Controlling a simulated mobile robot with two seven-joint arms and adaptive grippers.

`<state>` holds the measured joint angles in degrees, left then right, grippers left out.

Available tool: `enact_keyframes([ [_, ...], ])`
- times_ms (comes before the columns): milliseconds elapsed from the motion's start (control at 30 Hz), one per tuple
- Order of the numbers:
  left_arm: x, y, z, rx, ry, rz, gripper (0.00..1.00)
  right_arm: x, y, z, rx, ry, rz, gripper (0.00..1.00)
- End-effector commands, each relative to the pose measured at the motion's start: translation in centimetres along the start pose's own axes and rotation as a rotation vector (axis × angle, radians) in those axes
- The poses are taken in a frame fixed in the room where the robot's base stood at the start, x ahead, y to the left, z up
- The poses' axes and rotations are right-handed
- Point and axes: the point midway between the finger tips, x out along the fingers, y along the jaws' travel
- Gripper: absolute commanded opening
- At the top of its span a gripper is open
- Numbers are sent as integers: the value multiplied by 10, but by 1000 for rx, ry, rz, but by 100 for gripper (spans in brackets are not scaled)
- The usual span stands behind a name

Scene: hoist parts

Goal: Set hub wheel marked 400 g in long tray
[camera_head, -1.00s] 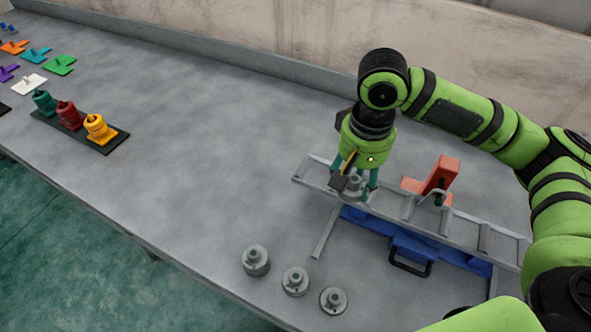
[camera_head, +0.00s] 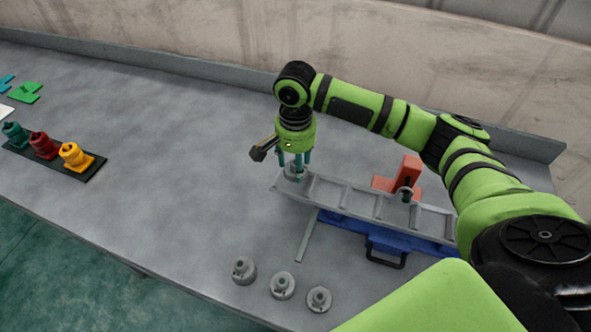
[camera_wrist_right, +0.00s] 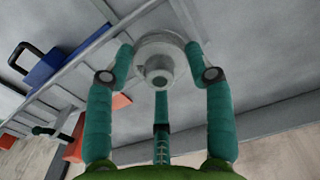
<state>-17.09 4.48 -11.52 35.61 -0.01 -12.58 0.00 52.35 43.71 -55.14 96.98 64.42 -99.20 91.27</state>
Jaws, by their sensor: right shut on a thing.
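My right gripper (camera_head: 294,174) is shut on a grey hub wheel (camera_head: 290,171), at the left end of the long tray (camera_head: 345,197). The wheel also shows between the fingers in the right wrist view (camera_wrist_right: 160,58). The tray is a grey ladder-like rack with cross dividers. I cannot tell whether the wheel touches the tray floor. No weight mark is legible on it. Three similar grey hub wheels stand on the table in front, left (camera_head: 243,270), middle (camera_head: 282,285) and right (camera_head: 318,299). My left gripper is not in view.
A blue case with a black handle (camera_head: 386,240) lies against the front of the tray. An orange-red block (camera_head: 408,177) stands behind it. A black base (camera_head: 85,174) with green, red and yellow parts is at the left. The table between is clear.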

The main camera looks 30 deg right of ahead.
Motion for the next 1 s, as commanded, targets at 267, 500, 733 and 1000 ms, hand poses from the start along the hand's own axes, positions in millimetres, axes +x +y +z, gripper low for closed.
enact_keyframes([
  [267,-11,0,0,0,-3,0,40,33,-1,0,1,0,1,3],
  [500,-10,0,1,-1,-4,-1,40,40,-1,0,-1,1,-3,3],
  [733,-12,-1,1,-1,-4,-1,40,43,-1,0,-1,1,0,62],
  [1000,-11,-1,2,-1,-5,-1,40,43,0,0,-1,1,0,78],
])
